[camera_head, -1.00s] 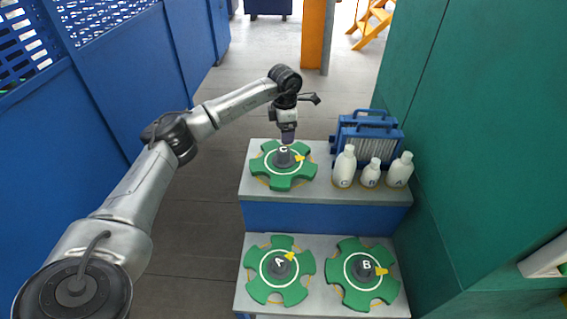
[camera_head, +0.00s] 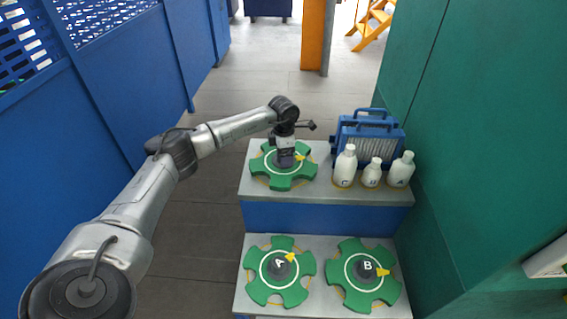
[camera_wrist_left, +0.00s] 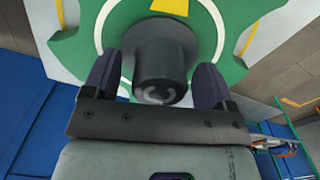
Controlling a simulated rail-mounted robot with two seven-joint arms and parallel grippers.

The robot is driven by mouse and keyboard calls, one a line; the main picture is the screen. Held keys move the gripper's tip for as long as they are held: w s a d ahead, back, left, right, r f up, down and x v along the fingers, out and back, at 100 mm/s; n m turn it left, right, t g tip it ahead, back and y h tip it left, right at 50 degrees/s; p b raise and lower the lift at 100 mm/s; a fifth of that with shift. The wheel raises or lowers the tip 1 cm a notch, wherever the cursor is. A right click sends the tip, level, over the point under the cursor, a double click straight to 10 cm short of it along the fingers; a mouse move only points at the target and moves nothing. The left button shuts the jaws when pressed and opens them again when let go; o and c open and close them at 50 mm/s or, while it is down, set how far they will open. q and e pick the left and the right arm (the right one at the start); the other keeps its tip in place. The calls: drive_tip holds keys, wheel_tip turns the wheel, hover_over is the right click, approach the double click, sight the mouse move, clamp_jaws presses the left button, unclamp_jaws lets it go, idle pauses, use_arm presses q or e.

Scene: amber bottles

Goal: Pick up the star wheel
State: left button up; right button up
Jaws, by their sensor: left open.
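Three green star wheels with dark hubs are in the head view. One wheel (camera_head: 272,176) lies on the upper shelf. Wheel A (camera_head: 263,289) and wheel B (camera_head: 350,290) lie side by side on the lower shelf. My left gripper (camera_head: 285,162) is down at the hub of the upper wheel and hides most of that hub. In the left wrist view the open fingers (camera_wrist_left: 156,88) stand on either side of the dark hub (camera_wrist_left: 160,62), with gaps visible. The right gripper is not in view.
White bottles (camera_head: 345,168) stand to the right of the upper wheel, with a blue-framed filter box (camera_head: 369,133) behind them. A green wall (camera_head: 480,150) bounds the right side. Blue panels (camera_head: 110,110) stand at the left, with clear floor between.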

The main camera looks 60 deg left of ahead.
use_arm(q)
drive_tip(key=shift+f, duration=0.3)
drive_tip(key=shift+r, duration=0.1)
drive_tip(key=c, duration=1.2)
